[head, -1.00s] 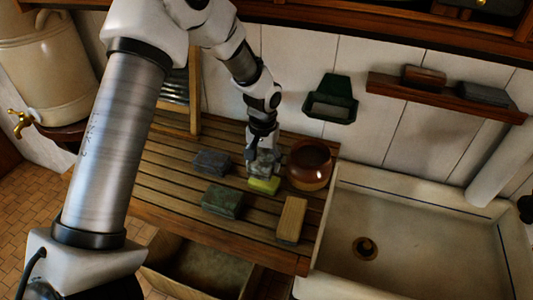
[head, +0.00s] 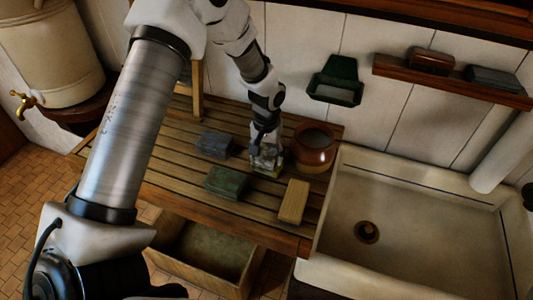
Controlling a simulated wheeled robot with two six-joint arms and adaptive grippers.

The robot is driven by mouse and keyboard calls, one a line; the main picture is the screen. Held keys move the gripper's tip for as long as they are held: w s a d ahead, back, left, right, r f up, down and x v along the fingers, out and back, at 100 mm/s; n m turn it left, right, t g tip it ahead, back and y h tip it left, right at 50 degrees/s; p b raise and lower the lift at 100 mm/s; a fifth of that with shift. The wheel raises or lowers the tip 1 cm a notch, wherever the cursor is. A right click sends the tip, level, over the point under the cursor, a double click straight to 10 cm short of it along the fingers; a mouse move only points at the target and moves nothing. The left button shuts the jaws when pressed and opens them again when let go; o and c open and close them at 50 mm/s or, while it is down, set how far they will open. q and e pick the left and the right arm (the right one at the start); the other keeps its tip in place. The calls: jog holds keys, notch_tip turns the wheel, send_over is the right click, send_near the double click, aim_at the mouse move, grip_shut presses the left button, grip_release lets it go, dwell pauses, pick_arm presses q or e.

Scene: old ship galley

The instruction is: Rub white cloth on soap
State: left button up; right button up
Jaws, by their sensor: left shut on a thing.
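My left gripper (head: 266,152) points down over the slatted wooden counter (head: 176,160), left of the brown pot. It is shut on a small pale greyish-white thing (head: 264,161), which looks like the white cloth. The soap, a yellow-green block (head: 268,173), lies on the slats directly under it. Only a small part of the soap shows; the gripper and cloth hide the rest. The cloth looks to be on or just above the soap; I cannot tell whether they touch. My right gripper is not in view.
Around the gripper are a brown pot (head: 313,149), a blue-grey block (head: 215,144), a green block (head: 226,182) and a tan wooden block (head: 294,201). A pale sink (head: 415,225) is at right. A green wall holder (head: 335,78) hangs behind.

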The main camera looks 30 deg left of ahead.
aim_at(266, 151)
pick_arm(q)
jog(key=shift+s+f, duration=0.15)
jog(key=shift+f, duration=0.4)
dwell(1.4)
notch_tip(266, 151, up, 2)
jog(key=shift+r, duration=2.55)
jog(key=shift+f, duration=0.1)
